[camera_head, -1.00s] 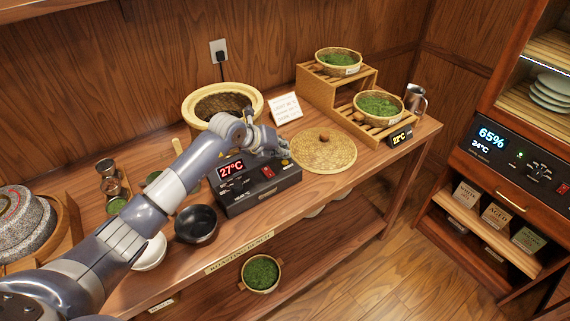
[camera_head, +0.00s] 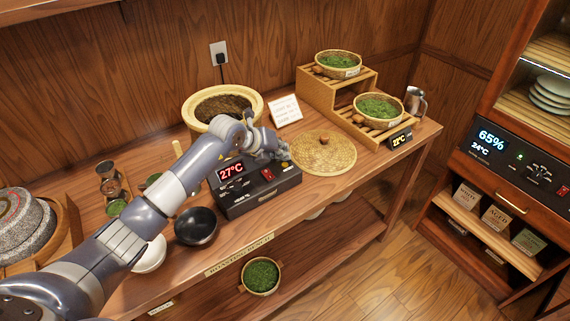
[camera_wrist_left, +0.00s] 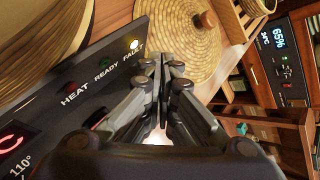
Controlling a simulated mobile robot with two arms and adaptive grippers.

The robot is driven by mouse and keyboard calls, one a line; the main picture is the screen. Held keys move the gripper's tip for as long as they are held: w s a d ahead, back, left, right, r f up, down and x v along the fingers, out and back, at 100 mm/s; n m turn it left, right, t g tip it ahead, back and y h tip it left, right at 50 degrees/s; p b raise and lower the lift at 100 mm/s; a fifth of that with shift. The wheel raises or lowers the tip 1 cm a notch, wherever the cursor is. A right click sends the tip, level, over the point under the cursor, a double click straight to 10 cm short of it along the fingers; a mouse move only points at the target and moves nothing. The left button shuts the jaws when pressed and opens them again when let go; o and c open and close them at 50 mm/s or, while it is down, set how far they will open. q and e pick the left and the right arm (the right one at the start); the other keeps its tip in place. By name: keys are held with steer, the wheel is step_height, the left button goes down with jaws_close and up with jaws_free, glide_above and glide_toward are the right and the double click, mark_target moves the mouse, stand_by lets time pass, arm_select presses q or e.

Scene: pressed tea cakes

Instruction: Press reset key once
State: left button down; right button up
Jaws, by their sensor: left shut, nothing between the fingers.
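The black control box (camera_head: 255,196) stands on the bench, with a red 27°C display (camera_head: 231,169) and a small red switch (camera_head: 268,175). In the left wrist view its panel (camera_wrist_left: 84,88) shows the labels HEAT, READY and FAULT. The FAULT lamp (camera_wrist_left: 134,45) glows pale yellow. My left gripper (camera_head: 284,153) is shut and empty over the right end of the box; its fingertips (camera_wrist_left: 163,64) show just beside the FAULT label. No reset key can be made out; the fingers cover part of the panel. Contact cannot be told. My right gripper is not in view.
A round woven lid (camera_head: 325,154) lies right of the box. A roasting pot (camera_head: 188,108) stands behind, and a black bowl (camera_head: 196,227) in front left. A white sign (camera_head: 286,110) leans behind. A cabinet (camera_head: 520,165) stands at the far right.

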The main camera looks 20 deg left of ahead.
mark_target(283, 163)
arm_select(q)
steer(key=shift+f, duration=0.15)
steer(key=shift+f+b, duration=0.3)
steer(key=shift+f+b, duration=0.3)
steer(key=shift+f, duration=0.15)
stand_by(0.7)
stand_by(0.3)
steer(key=shift+r+p, duration=0.6)
steer(key=shift+r, duration=0.25)
step_height(283, 163, up, 5)
steer(key=p, duration=0.3)
steer(key=shift+p, duration=0.3)
stand_by(0.4)
